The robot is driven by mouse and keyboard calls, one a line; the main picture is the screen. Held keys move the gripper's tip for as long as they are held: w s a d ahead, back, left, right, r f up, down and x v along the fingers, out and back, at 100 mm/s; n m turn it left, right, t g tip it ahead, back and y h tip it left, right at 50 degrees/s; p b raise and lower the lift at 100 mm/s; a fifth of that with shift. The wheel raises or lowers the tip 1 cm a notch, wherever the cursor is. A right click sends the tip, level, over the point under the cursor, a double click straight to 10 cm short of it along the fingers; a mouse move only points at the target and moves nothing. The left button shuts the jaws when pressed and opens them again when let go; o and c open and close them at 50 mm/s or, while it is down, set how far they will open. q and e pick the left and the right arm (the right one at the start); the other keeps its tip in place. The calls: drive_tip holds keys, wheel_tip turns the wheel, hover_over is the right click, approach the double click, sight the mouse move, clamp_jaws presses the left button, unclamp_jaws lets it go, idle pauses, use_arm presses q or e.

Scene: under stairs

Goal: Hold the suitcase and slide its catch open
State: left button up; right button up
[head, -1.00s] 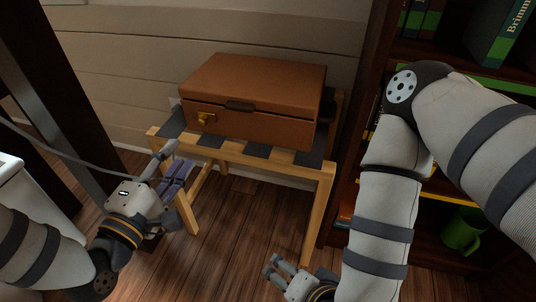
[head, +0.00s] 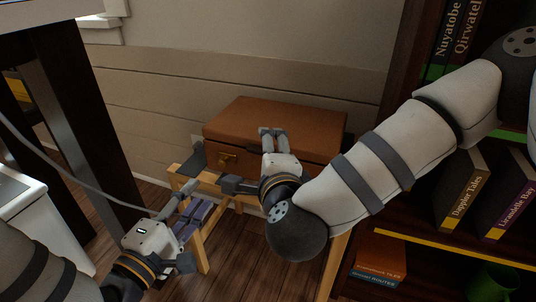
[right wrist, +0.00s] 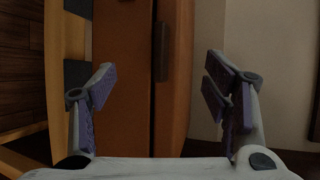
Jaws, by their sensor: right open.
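A closed brown suitcase (head: 310,120) lies flat on a small wooden stand (head: 175,185) against the wall. Its brass catch (head: 227,158) is on the left of the front face. My right gripper (head: 250,158) is open in front of the suitcase, right of the catch. In the right wrist view, the suitcase (right wrist: 122,100) and its dark handle (right wrist: 162,50) show between the spread fingers of this gripper (right wrist: 160,95); nothing is clamped. The catch does not show there. My left gripper (head: 190,228) is open and empty, lower left, beside the stand.
A dark bookshelf (head: 405,110) stands at the right, with books and a green mug (head: 490,282) low down. A dark post (head: 75,115) and a white object (head: 45,215) are at the left. A grey cable crosses near my left gripper.

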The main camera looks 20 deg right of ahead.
drive_tip(key=shift+x, duration=1.55)
